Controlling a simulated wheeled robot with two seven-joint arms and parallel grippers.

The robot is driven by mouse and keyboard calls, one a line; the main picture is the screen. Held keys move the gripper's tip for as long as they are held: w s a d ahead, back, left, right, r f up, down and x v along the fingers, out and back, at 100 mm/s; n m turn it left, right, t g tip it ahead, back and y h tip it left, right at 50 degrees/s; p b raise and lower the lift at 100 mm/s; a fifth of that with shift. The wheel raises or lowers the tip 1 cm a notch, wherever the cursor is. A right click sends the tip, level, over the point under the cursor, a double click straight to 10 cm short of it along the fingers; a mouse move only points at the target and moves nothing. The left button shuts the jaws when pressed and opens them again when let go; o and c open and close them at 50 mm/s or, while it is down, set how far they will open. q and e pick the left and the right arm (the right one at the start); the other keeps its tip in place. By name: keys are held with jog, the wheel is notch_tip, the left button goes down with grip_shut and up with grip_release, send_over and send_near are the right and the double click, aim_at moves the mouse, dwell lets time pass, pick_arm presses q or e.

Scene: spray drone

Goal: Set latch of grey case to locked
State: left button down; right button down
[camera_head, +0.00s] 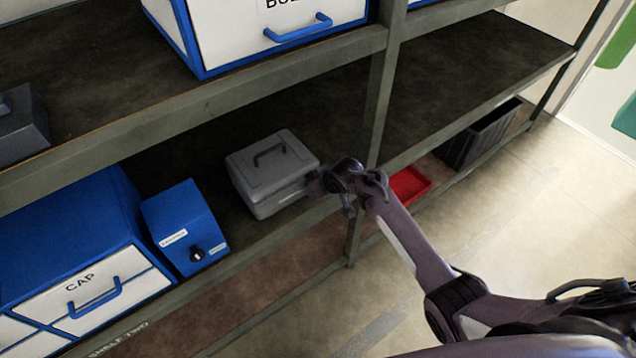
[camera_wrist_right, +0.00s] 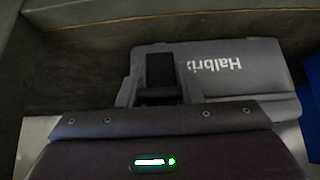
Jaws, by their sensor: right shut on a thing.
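The grey case (camera_head: 268,172) sits on the middle shelf, its lid down and its handle on top. In the right wrist view the case (camera_wrist_right: 240,70) shows upside-down "Halbrix"-like lettering and a dark latch piece (camera_wrist_right: 160,70) beside it. My right gripper (camera_head: 318,184) is at the case's right front side, touching or very near it. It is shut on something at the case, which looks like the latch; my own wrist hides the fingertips. The latch's exact setting cannot be told. My left gripper is not in view.
A shelf post (camera_head: 372,120) rises just behind my right wrist. A red tray (camera_head: 408,186) and a dark crate (camera_head: 478,135) lie lower right.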

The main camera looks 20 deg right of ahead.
dwell(0.5)
jog(key=c, duration=1)
grip_release()
jog(key=shift+r, duration=0.1)
jog(key=p+v, duration=0.1)
jog(key=v, duration=0.6)
jog(key=shift+r+p, duration=0.3)
jog(key=shift+s, duration=0.1)
